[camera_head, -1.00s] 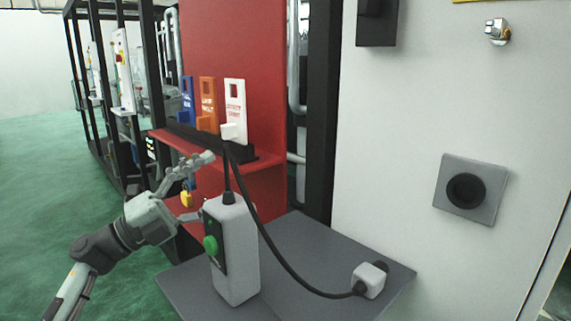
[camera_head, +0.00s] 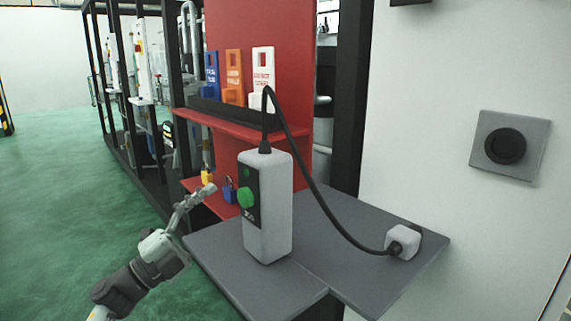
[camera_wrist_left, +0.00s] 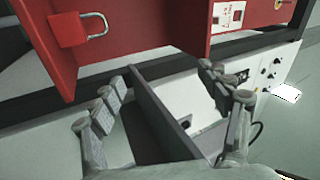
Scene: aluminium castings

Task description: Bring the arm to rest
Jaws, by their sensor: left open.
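My left arm comes in from the lower left in the head view. Its gripper (camera_head: 192,203) hangs in free air to the left of a grey box with a green button (camera_head: 268,207). The gripper also shows in the left wrist view (camera_wrist_left: 163,82), with its two fingers spread well apart and nothing between them. My right gripper is in neither view.
A grey shelf (camera_head: 365,262) carries the box, whose black cable runs to a grey plug (camera_head: 403,241). Behind is a red board (camera_head: 228,30) with coloured tags and padlocks. A red padlock (camera_wrist_left: 68,30) shows in the wrist view. Green floor (camera_head: 50,200) lies open at left.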

